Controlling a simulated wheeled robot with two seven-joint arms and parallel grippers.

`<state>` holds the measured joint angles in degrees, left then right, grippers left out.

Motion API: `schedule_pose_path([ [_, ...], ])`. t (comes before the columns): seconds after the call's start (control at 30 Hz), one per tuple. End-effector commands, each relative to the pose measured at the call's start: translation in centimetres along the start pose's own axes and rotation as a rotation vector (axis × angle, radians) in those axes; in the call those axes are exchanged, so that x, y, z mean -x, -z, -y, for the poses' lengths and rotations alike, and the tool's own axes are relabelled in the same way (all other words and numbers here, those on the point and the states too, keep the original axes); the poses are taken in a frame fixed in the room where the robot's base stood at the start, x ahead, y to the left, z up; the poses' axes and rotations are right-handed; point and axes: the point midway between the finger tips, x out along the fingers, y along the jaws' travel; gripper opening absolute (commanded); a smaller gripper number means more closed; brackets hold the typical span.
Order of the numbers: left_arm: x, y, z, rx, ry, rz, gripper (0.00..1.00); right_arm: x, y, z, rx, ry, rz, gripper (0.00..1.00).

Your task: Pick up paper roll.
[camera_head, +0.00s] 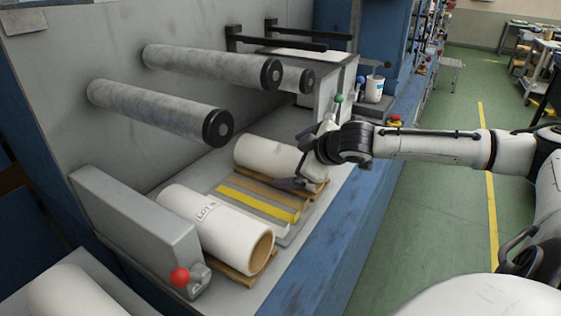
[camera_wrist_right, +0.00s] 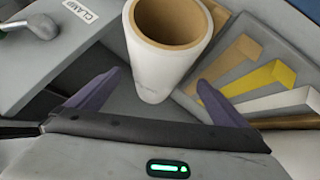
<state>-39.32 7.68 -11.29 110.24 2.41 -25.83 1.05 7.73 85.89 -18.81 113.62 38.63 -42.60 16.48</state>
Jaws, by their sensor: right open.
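Two white paper rolls with brown cores lie on the machine bed in the head view. The nearer roll (camera_head: 215,228) carries a LOT label and shows its open core end. The farther roll (camera_head: 265,155) lies beside my right gripper (camera_head: 292,182), whose wrist hides its right end. In the right wrist view one roll (camera_wrist_right: 165,75) shows its hollow core between the two purple fingers of my right gripper (camera_wrist_right: 158,80). The fingers are spread, with gaps on both sides of the roll. My left gripper does not show.
Wooden pallets and yellow, tan and white bars (camera_head: 258,200) lie between the rolls. Grey rollers (camera_head: 160,107) stick out above the bed. A clamp block with a red knob (camera_head: 180,277) stands at the front left. A green-knobbed lever (camera_head: 338,99) stands behind my right wrist.

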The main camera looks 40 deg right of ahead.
Motion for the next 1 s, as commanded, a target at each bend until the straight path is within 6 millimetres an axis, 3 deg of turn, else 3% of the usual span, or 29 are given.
schedule_pose_path([
  [0.4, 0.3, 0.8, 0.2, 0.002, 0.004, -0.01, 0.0, -4.2, 0.5, -0.4, -0.003, 0.003, -0.001, 0.98],
  [0.7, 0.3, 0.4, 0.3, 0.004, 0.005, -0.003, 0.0, -4.4, 0.4, -0.4, 0.002, 0.002, 0.0, 0.97],
  [1.0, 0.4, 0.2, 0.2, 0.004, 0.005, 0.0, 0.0, -4.4, 0.4, -0.4, 0.001, 0.003, 0.0, 0.46],
])
